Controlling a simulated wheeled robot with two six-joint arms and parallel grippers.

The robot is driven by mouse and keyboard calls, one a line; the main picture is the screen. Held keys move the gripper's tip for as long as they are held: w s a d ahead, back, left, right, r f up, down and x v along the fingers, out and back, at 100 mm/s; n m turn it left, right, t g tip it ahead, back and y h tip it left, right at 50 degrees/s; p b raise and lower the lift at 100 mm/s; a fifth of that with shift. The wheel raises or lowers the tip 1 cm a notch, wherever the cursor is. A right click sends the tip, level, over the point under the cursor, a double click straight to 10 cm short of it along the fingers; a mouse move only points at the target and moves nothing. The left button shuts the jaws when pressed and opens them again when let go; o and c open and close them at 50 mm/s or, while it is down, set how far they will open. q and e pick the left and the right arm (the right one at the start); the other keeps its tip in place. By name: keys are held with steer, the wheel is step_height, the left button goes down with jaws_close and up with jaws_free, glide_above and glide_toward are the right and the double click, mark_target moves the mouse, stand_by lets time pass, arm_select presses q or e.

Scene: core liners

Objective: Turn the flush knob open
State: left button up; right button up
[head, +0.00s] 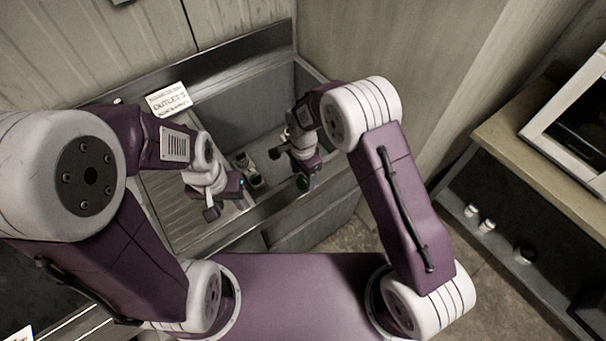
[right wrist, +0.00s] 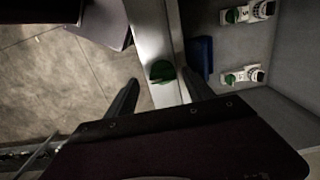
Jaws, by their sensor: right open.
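A green knob (right wrist: 161,72), which looks like the flush knob, sits on the pale metal front rim (right wrist: 152,30) of the trough in the right wrist view. My right gripper (right wrist: 161,80) is open, with one finger on each side of the knob in that view; I cannot tell whether either touches it. In the head view my right gripper (head: 302,176) points down at the trough's front rim and mostly hides the knob. My left gripper (head: 226,198) hangs over the ribbed board at the left of the trough. Its jaw opening is unclear.
White pieces with green parts (right wrist: 242,76) lie in the grey trough, beside a blue block (right wrist: 201,56). A sign reading OUTLET 5 (head: 168,99) stands at the trough's back. A shelf bench (head: 540,165) stands at the right, with tiled floor between.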

steer(key=shift+w+f, duration=0.35)
steer(key=shift+f, duration=0.2)
steer(key=shift+w+f, duration=0.3)
steer(key=shift+f, duration=0.25)
steer(key=shift+s+r, duration=0.25)
steer(key=shift+s, duration=0.4)
steer(key=c, duration=0.5)
steer(key=shift+w+f, duration=0.15)
steer(key=shift+w, duration=0.1)
jaws_close()
arm_select(q)
steer(key=shift+w+r, duration=0.15)
steer(key=shift+w, duration=0.05)
